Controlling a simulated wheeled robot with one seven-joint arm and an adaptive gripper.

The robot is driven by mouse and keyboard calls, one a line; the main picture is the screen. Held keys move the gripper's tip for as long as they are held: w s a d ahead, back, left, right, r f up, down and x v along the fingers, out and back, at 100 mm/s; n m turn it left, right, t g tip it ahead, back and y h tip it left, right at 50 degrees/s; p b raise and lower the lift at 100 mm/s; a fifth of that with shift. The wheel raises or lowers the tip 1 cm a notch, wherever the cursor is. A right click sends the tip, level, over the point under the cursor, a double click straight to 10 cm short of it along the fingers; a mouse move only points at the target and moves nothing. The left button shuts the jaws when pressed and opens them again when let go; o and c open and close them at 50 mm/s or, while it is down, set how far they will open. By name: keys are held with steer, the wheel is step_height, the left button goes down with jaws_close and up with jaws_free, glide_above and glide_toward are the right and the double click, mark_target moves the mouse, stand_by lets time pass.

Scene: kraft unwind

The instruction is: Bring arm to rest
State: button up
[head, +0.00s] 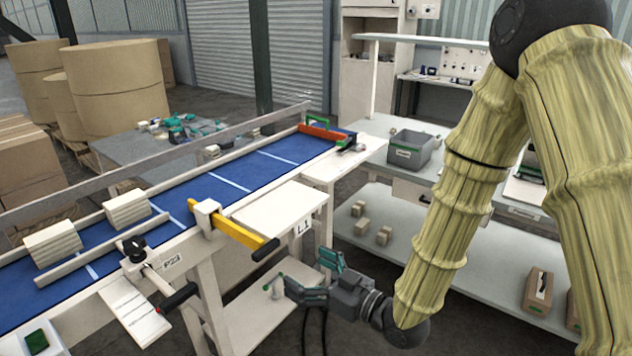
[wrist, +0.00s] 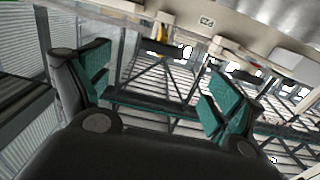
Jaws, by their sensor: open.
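My gripper (head: 308,277) hangs low in front of the conveyor table in the head view, with its fingers pointing left. Its two teal-padded fingers are spread apart, with nothing between them. In the wrist view the open fingers (wrist: 155,95) frame the conveyor's legs and underframe, seen tilted. My arm, in a yellowish sleeve, comes down from the upper right in the head view and bends near the floor at the wrist. The gripper appears apart from the table and the shelf, though its exact distance from them is hard to tell.
The blue conveyor (head: 240,180) carries two pale blocks (head: 127,207) at left. A yellow-barred handle (head: 238,232) and a black-handled lever (head: 178,297) jut from its near side. A grey bin (head: 411,152) stands on the right bench, above a lower shelf (head: 440,232) with small blocks. Large kraft rolls (head: 115,90) stand behind.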

steer(key=s+d+f+m+g+h, duration=0.1)
steer(key=s+d+f+m+h, duration=0.2)
steer(key=f, duration=0.6)
steer(key=s+d+f+m+g+h, duration=0.1)
steer(key=s+d+f+h, duration=0.2)
steer(key=d+f, duration=0.35)
steer(key=s+d+f+m+g+h, duration=0.1)
steer(key=s+d+f+m+h, duration=0.15)
steer(key=f, duration=0.75)
steer(key=s+d+f+m+g+h, duration=0.2)
steer(key=s+d+f, duration=0.5)
steer(key=s, duration=0.4)
steer(key=s+d+f+m+g+h, duration=0.2)
steer(key=s+d+f+g+h, duration=0.2)
steer(key=s, duration=0.7)
step_height(320, 180, down, 3)
steer(key=d+g, duration=0.1)
steer(key=d, duration=0.1)
steer(key=shift+s+d+m, duration=0.35)
steer(key=shift+s, duration=0.05)
steer(key=shift+f, duration=0.1)
